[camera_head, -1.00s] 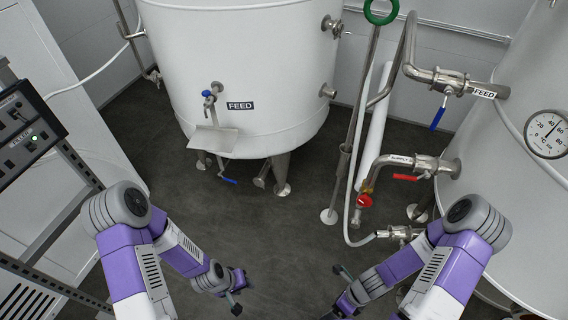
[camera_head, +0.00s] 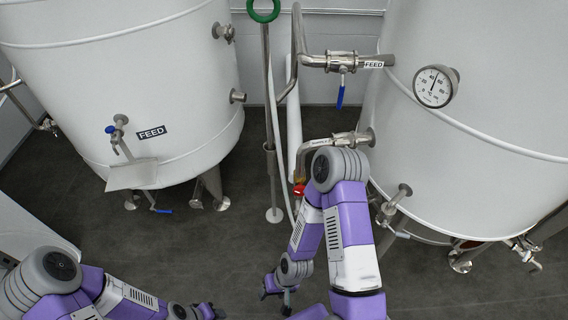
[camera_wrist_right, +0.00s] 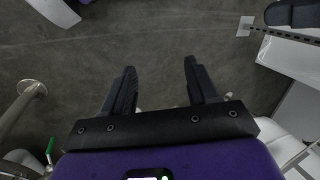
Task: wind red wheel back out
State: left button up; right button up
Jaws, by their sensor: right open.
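The red wheel (camera_head: 298,190) shows in the head view as a small red patch at the pipework between the two tanks. My right arm hides part of it. My right gripper (camera_head: 276,288) is low over the floor, below the wheel in the picture and apart from it. In the right wrist view, my right gripper (camera_wrist_right: 158,82) is open and empty, with dark floor between its fingers. My left gripper (camera_head: 208,312) is at the bottom edge of the head view, and its jaws are too small to read.
The left white feed tank (camera_head: 120,80) has a blue-handled tap and a tray. The right white tank (camera_head: 470,150) carries a dial gauge (camera_head: 436,86). A blue lever (camera_head: 340,95) hangs from the feed pipe. A vertical rod with a green handwheel (camera_head: 263,10) stands between the tanks. Floor (camera_head: 170,250) is clear.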

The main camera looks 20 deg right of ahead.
aim_at(297, 190)
jog(key=z, duration=0.3)
jog(key=i, duration=0.8)
jog(key=z, duration=0.55)
